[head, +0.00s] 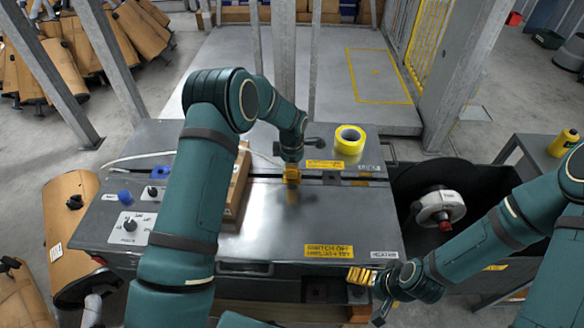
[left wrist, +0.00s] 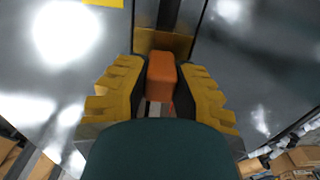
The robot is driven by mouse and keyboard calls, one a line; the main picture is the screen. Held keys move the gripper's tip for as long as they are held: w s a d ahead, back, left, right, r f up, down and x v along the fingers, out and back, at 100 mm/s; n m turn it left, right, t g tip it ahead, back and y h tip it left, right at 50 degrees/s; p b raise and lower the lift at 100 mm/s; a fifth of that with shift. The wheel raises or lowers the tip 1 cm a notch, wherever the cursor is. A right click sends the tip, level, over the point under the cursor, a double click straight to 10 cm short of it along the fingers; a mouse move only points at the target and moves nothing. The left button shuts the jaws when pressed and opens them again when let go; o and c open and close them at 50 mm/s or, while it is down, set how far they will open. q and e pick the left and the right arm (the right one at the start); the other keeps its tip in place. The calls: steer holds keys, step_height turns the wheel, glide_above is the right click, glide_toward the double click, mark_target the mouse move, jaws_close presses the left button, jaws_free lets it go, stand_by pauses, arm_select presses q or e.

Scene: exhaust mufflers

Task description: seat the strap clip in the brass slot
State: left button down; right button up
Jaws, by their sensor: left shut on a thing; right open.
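My left gripper (head: 291,176) is above the grey machine top, near the dark groove across it. In the left wrist view its yellow-and-black fingers (left wrist: 161,88) are shut on an orange block-shaped piece, which I take to be the strap clip (left wrist: 161,72). The clip is hidden by the gripper in the head view. A brass-coloured plate (left wrist: 164,42), probably the brass slot, lies just beyond the clip in the left wrist view. I cannot tell whether they touch. My right gripper (head: 359,284) is open and empty by the machine's front right edge.
A yellow tape roll (head: 350,139) stands at the back of the grey machine top (head: 340,215). A cardboard box (head: 238,182) lies left of my left gripper. A dark recess with a white reel (head: 440,207) is at the right. The front middle of the top is clear.

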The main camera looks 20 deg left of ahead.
arm_select(q)
steer(key=shift+f, duration=0.15)
steer(key=c, duration=0.8)
jaws_free()
step_height(320, 180, up, 12)
